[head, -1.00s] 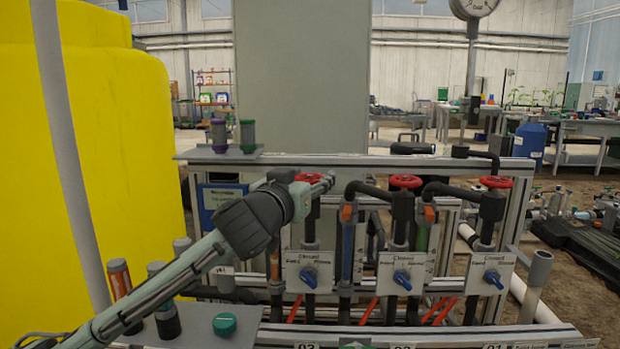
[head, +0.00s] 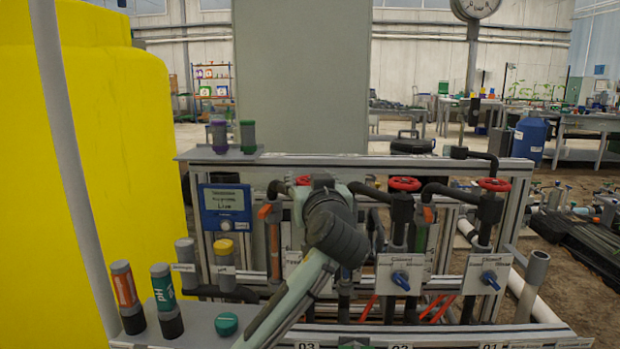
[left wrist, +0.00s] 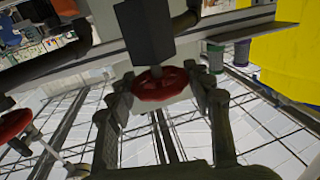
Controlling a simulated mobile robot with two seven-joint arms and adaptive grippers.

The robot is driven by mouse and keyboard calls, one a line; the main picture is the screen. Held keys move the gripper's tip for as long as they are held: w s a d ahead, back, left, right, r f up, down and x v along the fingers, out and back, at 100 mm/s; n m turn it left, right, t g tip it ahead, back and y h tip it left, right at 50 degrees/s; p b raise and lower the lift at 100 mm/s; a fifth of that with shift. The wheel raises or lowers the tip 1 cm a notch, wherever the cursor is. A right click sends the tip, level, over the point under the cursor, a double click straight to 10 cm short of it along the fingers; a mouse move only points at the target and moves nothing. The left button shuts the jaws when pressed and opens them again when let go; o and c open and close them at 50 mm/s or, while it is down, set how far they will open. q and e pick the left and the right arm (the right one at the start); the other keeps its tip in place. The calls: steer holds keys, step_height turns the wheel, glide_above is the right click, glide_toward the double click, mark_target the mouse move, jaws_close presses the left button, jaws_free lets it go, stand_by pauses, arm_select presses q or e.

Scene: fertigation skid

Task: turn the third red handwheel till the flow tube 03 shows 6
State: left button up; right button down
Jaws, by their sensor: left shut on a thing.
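The third red handwheel (head: 303,180) is at the left of the row, above the label 03, mostly hidden behind my left gripper in the head view. My left gripper (left wrist: 160,92) is shut on this handwheel, which shows between its two fingers in the left wrist view (left wrist: 160,82). The forearm comes up from the lower front and hides the valve plate below. A flow tube with an orange top (head: 273,245) stands just left of the gripper; I cannot read its level. My right gripper is not in view.
Two more red handwheels (head: 404,184) and (head: 494,184) stand to the right, above plates with blue knobs. A blue meter (head: 226,207) hangs at left. Several bottles, including a green-labelled one (head: 164,290), stand front left beside a yellow tank (head: 90,150).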

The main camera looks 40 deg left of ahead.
arm_select(q)
steer(key=shift+n+g+y, duration=1.1)
steer(key=shift+g+y, duration=0.1)
steer(key=shift+g, duration=0.1)
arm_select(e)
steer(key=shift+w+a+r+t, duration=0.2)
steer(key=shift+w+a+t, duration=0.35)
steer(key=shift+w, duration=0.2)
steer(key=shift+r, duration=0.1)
arm_select(q)
steer(key=o, duration=1.2)
steer(key=shift+a, duration=0.1)
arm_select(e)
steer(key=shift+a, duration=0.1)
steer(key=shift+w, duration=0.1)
arm_select(q)
steer(key=v, duration=1.2)
steer(key=shift+w, duration=0.1)
